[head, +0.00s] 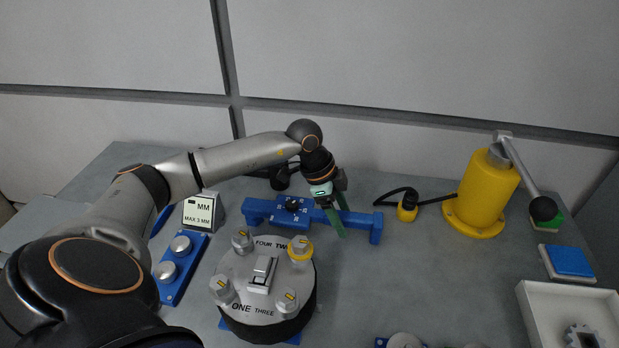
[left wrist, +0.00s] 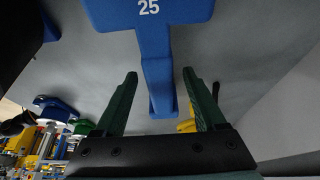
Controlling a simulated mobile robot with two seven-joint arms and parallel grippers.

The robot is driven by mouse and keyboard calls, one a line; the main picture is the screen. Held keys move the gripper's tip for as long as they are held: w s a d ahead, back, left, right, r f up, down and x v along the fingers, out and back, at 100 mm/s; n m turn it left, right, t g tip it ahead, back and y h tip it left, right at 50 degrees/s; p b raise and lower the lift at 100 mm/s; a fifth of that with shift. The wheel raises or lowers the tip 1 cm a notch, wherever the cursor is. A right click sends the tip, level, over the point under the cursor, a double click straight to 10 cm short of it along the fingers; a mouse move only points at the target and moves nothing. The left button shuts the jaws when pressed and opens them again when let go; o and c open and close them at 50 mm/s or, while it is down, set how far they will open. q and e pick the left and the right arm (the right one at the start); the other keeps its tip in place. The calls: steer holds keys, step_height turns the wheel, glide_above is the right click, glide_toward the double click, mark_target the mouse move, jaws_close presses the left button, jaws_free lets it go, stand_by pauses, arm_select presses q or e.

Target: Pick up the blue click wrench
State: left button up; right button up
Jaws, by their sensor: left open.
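A blue bar-shaped piece (head: 355,218) lies across the back middle of the bench, with a wide centre, a dark knob and down-turned ends. In the left wrist view its centre plate (left wrist: 150,10) bears "25" and its narrow arm (left wrist: 158,75) runs toward me. I cannot tell for sure that it is the click wrench. My left gripper (head: 343,222) has green fingers and is open and empty, over the bar's right half. In the left wrist view the fingers (left wrist: 160,76) stand on either side of the narrow arm, apart from it. Another blue part (head: 160,221) is mostly hidden behind my left arm.
A round grey drum with bolts (head: 240,273) stands in front of the bar. A yellow post with a lever (head: 482,195) and a small yellow cabled part (head: 407,210) are to the right. A blue pad (head: 570,262) and white tray (head: 540,305) lie far right.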

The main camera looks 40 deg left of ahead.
arm_select(q)
steer(key=shift+c, duration=0.3)
jaws_close()
stand_by(0.3)
stand_by(0.8)
